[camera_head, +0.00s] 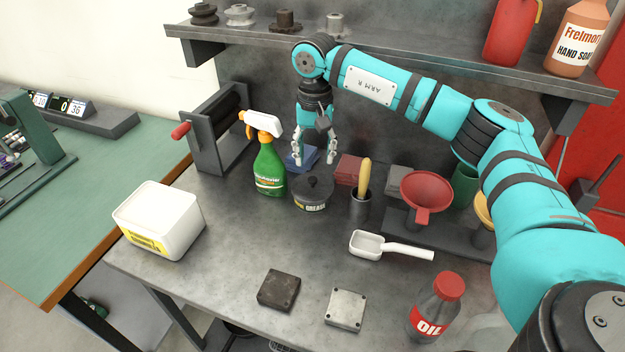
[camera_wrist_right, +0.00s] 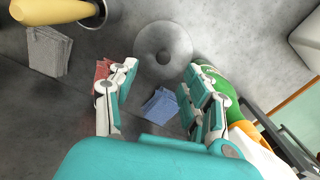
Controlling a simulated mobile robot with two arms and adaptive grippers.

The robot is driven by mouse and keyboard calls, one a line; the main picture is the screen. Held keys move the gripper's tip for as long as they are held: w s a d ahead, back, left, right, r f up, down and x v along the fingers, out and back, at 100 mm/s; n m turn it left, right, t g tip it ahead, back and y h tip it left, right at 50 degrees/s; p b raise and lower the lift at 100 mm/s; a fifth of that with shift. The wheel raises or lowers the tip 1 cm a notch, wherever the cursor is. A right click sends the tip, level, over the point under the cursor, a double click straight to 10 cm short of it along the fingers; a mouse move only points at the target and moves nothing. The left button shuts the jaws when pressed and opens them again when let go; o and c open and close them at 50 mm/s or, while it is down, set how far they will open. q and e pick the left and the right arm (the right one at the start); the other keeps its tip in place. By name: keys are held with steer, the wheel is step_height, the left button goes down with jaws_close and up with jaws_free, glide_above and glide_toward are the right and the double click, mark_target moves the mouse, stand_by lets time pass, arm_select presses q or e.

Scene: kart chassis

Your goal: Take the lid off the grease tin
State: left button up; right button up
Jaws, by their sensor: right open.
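The grease tin (camera_head: 311,204) is a dark grey round tin with a label reading GREASE. It stands on the metal workbench between the green spray bottle and the dark cup. Its dark lid (camera_head: 313,187) with a small knob is on it. In the right wrist view the lid (camera_wrist_right: 163,50) shows from above, round and grey, beyond the fingertips. My right gripper (camera_head: 315,160) points down just above and behind the tin, with its fingers apart and nothing between them. In the right wrist view my right gripper (camera_wrist_right: 161,85) is open too. My left gripper is not in view.
A green spray bottle (camera_head: 270,172) stands close left of the tin. A dark cup (camera_head: 360,206) with a yellow-handled tool stands close right. Blue (camera_head: 303,157) and red (camera_head: 348,168) cloths lie behind. A white scoop (camera_head: 370,243) lies front right. The bench directly before the tin is clear.

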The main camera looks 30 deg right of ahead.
mark_target(313, 177)
steer(key=shift+f, duration=0.9)
step_height(313, 177, down, 3)
steer(key=shift+w+a+r+p, duration=0.15)
steer(key=shift+p, duration=0.85)
step_height(313, 177, down, 2)
steer(key=shift+w+f, duration=0.1)
steer(key=shift+f, duration=0.25)
steer(key=shift+c, duration=0.5)
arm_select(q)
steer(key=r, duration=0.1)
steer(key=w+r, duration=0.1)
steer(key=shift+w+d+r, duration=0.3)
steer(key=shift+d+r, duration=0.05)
arm_select(e)
steer(key=c, duration=0.7)
